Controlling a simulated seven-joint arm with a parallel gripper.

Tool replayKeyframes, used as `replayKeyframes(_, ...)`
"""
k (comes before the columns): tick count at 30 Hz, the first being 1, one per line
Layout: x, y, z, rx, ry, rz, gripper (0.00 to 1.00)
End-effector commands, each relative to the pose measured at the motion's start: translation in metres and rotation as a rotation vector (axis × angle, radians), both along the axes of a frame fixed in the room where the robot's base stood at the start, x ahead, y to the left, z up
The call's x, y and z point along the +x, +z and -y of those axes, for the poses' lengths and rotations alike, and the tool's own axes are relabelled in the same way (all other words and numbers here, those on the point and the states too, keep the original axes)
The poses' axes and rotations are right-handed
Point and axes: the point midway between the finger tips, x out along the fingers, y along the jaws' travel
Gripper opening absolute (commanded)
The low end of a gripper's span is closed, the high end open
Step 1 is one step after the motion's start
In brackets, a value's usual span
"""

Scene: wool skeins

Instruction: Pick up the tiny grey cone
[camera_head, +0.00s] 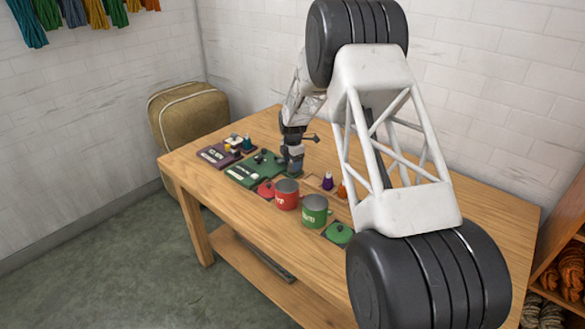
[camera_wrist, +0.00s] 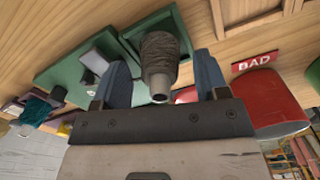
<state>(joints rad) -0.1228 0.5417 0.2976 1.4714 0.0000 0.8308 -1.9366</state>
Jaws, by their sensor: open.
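The small grey cone (camera_wrist: 160,58), wound with grey yarn, stands in the wrist view on a square green base, its pale narrow tip toward my gripper. My gripper (camera_wrist: 162,85) is open, with one blue-grey finger on each side of the cone. Gaps show between fingers and cone, so I see no clear contact. In the head view my gripper (camera_head: 293,165) is low over the table beside the green board; I cannot make out the cone there.
A purple cone (camera_head: 328,182) and an orange cone (camera_head: 342,190) are to the right. A green board (camera_head: 245,173) lies left.

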Motion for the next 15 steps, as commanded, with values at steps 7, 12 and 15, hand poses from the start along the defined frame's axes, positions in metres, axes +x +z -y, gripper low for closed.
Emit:
replayKeyframes(7,0.0000,0.0000,-0.0001,0.000,0.000,0.000,0.67)
replayKeyframes(12,0.0000,0.0001,-0.0001,0.000,0.000,0.000,0.61)
replayKeyframes(15,0.0000,0.0002,0.0000,0.000,0.000,0.000,0.46)
